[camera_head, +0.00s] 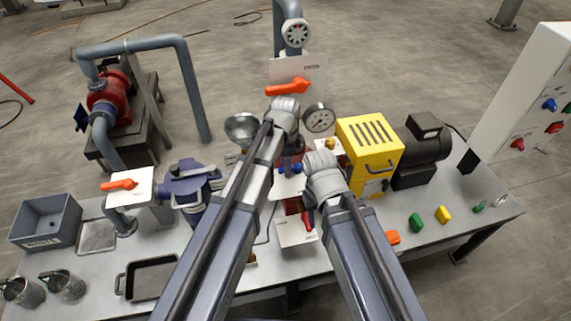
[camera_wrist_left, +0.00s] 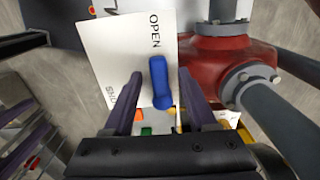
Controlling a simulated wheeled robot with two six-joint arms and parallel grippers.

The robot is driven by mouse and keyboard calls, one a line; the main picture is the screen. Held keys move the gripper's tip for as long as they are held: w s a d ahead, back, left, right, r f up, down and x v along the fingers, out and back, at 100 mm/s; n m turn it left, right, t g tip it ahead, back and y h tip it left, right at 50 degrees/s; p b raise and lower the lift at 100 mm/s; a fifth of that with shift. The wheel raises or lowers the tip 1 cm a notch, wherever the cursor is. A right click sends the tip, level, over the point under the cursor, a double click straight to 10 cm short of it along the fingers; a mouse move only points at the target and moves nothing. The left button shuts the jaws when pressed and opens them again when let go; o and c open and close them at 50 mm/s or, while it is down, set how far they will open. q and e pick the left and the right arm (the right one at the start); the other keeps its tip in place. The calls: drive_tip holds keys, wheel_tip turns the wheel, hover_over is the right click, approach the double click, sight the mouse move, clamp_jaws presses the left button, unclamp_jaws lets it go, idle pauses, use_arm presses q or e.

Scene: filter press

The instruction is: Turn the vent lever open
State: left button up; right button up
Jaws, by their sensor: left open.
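The blue vent lever (camera_wrist_left: 160,84) is in the left wrist view, on a white plate (camera_wrist_left: 114,58) marked OPEN at the top and SHUT at the lower left. In the head view, a bit of blue lever and the plate (camera_head: 289,187) show below my left gripper (camera_head: 291,152). My right gripper is hidden behind its own arm.
A pressure gauge (camera_head: 319,118) and a yellow machine (camera_head: 371,147) stand close by on the right. Orange levers sit on plates behind (camera_head: 288,87) and at left (camera_head: 119,184). A red pipe body (camera_wrist_left: 222,57) is right of the lever. A black tray (camera_head: 151,278) lies front left.

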use_arm(q)
drive_tip(key=shift+r, duration=0.1)
wheel_tip(320, 180, up, 8)
drive_tip(key=p, duration=0.8)
use_arm(e)
wheel_tip(320, 180, up, 8)
use_arm(q)
drive_tip(key=shift+f, duration=0.2)
use_arm(e)
drive_tip(key=shift+f, duration=0.15)
